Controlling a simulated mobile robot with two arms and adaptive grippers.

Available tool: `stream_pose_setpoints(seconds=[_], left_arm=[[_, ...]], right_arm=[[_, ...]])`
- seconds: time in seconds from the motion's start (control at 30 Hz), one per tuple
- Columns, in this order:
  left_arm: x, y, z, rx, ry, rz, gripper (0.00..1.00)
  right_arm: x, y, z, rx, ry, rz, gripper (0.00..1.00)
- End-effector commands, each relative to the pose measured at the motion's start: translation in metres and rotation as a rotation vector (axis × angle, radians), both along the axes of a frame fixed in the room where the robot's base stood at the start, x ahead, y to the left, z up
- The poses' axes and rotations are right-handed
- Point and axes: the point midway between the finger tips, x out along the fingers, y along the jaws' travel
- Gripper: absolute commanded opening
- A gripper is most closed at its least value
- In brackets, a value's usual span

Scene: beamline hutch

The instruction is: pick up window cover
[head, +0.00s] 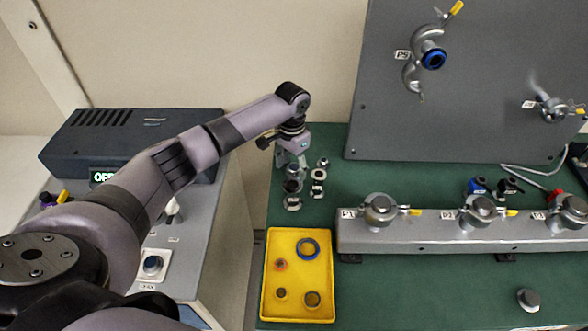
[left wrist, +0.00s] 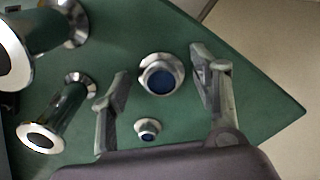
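My left gripper (head: 290,163) points down over the back left of the green table, above a small group of metal fittings. In the left wrist view its two fingers (left wrist: 161,78) are spread apart. A round metal part with a dark blue face (left wrist: 161,79) lies between and below them, apart from both fingers. It may be the window cover, but I cannot tell for sure. A smaller round part with a blue face (left wrist: 148,130) lies nearer the palm. In the head view the gripper partly hides the fittings beneath it. My right gripper is not in view.
Tall flanged metal tubes (left wrist: 55,120) stand left of the fingers. A yellow tray (head: 264,285) with several rings is at the front. A grey rail with several clamped ports (head: 420,240) and an upright grey panel (head: 460,110) are to the right. A loose metal cap (head: 528,299) lies front right.

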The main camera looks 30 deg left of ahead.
Motion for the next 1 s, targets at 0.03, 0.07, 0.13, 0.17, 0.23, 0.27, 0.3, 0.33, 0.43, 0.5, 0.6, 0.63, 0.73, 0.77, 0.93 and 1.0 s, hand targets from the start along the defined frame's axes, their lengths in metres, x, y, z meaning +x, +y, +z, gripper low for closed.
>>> stream_pose_setpoints(seconds=[0.03,0.07,0.13,0.17,0.23,0.27,0.3,0.33,0.43,0.5,0.6,0.63,0.73,0.77,0.93,1.0], left_arm=[[0.0001,0.0,0.0003,0.0,0.0,0.0,0.51],[0.0001,0.0,0.0003,0.0,0.0,0.0,0.48],[0.0001,0.0001,0.0004,0.0,0.0,0.0,0.44],[0.0001,0.0001,0.0004,0.0,0.0,0.0,0.42],[0.0001,0.0001,0.0004,0.0,0.0,0.0,0.37],[0.0001,0.0001,0.0005,0.0,0.0,0.0,0.35],[0.0001,0.0001,0.0005,0.0,0.0,0.0,0.33],[0.0002,0.0002,0.0005,0.0,0.0,0.0,0.3],[0.0002,0.0002,0.0005,0.0,0.0,0.0,0.24],[0.0002,0.0002,0.0006,0.0,0.0,0.0,0.19],[0.0002,0.0002,0.0006,0.0,0.0,0.0,0.13],[0.0003,0.0001,0.0008,0.0,-0.001,0.0,0.13],[0.0003,0.0001,0.0008,0.0,-0.001,0.0,0.13],[0.0003,0.0001,0.0008,0.0,-0.001,0.0,0.13],[0.0007,0.0,0.0044,-0.001,-0.003,0.0,0.13],[0.0009,-0.0002,0.0091,-0.001,-0.003,0.0,0.13]], right_arm=[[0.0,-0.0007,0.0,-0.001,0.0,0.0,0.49],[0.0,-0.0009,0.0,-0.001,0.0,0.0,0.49],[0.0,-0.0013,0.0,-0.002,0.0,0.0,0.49],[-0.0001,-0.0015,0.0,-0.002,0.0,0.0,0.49],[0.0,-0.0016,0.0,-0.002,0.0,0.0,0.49],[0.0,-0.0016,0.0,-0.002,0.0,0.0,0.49],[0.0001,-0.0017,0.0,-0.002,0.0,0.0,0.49],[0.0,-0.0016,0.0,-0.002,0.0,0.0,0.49],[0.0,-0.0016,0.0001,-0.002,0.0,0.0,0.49],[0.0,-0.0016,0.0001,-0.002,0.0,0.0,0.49],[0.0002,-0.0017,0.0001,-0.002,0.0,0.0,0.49],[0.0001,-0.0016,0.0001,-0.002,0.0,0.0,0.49],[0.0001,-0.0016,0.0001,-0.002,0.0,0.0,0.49],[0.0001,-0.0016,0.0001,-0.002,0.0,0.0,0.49],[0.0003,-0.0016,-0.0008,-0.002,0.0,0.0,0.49],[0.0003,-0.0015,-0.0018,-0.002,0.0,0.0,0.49]])
